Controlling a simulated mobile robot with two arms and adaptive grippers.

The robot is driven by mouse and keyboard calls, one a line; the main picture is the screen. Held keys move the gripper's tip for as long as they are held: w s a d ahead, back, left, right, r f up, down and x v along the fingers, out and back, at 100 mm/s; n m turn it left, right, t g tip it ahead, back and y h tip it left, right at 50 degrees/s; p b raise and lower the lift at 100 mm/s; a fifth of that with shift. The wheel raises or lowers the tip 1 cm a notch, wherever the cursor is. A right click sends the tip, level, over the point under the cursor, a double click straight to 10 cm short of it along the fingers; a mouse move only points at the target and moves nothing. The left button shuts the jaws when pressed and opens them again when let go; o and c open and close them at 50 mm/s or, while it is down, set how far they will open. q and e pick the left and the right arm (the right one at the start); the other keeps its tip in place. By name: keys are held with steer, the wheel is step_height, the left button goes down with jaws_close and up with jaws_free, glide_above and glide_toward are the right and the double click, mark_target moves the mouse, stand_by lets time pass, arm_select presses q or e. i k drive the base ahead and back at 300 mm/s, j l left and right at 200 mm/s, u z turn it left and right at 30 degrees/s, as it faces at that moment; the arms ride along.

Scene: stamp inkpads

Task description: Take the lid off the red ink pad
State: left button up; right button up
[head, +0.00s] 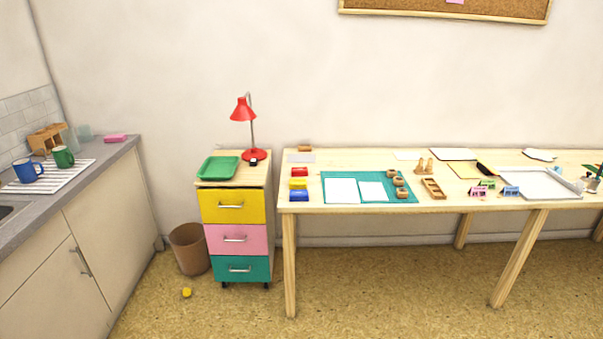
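A small red ink pad (300,172) lies near the left end of the long wooden table. It looks closed, but at this size I cannot make out its lid as a separate part. A yellow pad (298,184) and a blue pad (299,196) lie in a row in front of it, towards the table's front edge. Neither of my grippers is in view.
The wooden table (320,207) also bears a teal mat (413,197) with white sheets and round wooden things. A drawer cabinet (235,207) with a red lamp (243,112) stands left of it.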

mark_target(296, 171)
steer(key=i+j+z, duration=0.1)
steer(key=i+z, duration=0.15)
steer(key=i, duration=1)
